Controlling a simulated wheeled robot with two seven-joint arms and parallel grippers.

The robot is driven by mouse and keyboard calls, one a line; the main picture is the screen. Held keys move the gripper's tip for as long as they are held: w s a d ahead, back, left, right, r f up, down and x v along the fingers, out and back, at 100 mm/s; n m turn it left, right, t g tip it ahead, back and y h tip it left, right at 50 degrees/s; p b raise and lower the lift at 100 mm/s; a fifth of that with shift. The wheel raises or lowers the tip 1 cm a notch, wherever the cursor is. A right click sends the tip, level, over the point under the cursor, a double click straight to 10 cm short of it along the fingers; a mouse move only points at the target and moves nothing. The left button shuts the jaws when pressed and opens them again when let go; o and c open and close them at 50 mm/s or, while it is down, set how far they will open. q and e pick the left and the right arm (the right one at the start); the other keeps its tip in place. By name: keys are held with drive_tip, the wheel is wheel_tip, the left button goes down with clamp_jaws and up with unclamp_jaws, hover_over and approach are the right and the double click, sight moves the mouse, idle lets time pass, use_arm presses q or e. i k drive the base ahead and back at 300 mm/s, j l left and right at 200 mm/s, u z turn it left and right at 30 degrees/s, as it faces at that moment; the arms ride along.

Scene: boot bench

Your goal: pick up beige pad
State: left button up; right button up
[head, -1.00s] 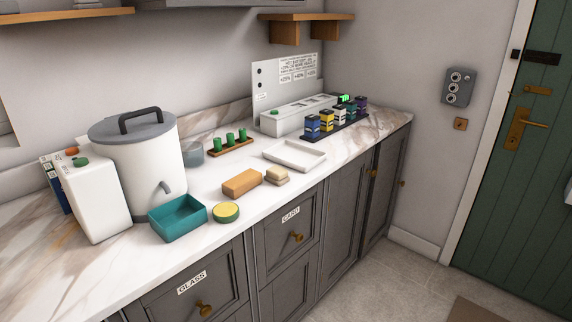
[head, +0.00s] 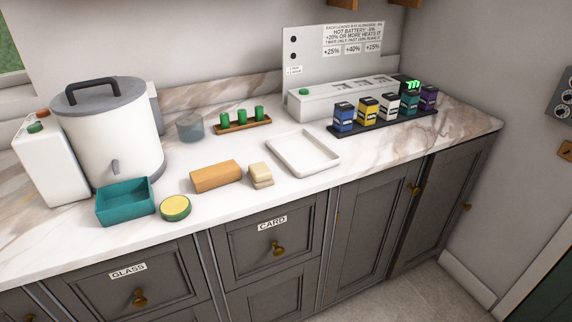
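A small beige pad (head: 260,174) lies on the marble counter (head: 230,208), near the front edge. It looks like a stack of two blocks, the upper one paler. It sits just right of an orange-brown block (head: 216,176) and left of a shallow white tray (head: 303,153); nothing covers it. Neither of my grippers shows in the head view.
Behind are green pegs on a wooden strip (head: 243,126) and a charger with several batteries (head: 390,107). Counter in front of the pad is narrow.

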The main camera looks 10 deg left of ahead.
sight(260, 176)
drive_tip(key=i+l, duration=0.15)
drive_tip(key=l, duration=0.15)
drive_tip(key=i+l+u, duration=0.1)
drive_tip(key=l, duration=0.2)
drive_tip(key=i+l+u, duration=0.1)
drive_tip(key=l, duration=0.25)
drive_tip(key=i+l, duration=0.15)
drive_tip(key=l, duration=0.15)
